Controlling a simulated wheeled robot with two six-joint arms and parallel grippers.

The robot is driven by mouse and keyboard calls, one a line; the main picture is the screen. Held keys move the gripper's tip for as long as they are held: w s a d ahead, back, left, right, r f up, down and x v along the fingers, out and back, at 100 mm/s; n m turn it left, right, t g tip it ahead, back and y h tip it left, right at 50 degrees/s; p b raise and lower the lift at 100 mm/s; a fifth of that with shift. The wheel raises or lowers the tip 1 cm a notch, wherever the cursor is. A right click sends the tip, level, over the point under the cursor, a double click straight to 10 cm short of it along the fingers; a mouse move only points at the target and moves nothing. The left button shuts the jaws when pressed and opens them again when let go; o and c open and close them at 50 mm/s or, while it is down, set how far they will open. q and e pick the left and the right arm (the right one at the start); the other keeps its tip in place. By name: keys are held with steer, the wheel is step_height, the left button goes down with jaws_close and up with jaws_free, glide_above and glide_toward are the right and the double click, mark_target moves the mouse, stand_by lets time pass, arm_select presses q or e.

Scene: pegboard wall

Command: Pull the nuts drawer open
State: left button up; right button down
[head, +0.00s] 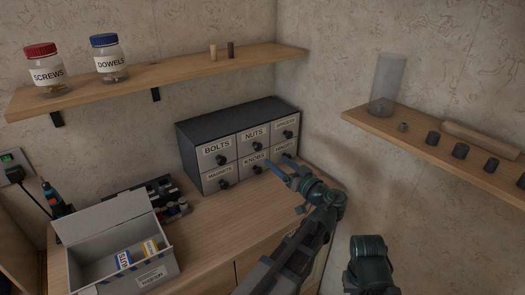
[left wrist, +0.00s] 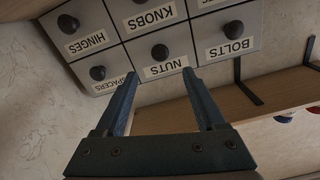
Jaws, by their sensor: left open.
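The nuts drawer (head: 245,141) is the top middle drawer of a dark cabinet with light fronts. It looks shut, flush with its neighbours, and has a round black knob. My left gripper (head: 276,169) is open and empty, in front of the cabinet's lower right part in the head view. In the left wrist view, which shows the labels upside down, the nuts drawer's knob (left wrist: 159,52) lies between and beyond the two blue fingertips (left wrist: 160,73). The fingers seem apart from the knob. I cannot see my right gripper.
Bolts, spacers, magnets, knobs and hinges drawers surround it in the cabinet (head: 225,116). An open box (head: 110,225) and a dark tray of small parts stand left on the wooden bench (head: 215,222). Shelves (head: 170,75) hang above and at the right (head: 415,140).

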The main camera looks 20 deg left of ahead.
mark_target(260, 148)
arm_select(q)
steer(key=x, duration=0.9)
steer(key=shift+a, duration=0.2)
jaws_close()
stand_by(1.1)
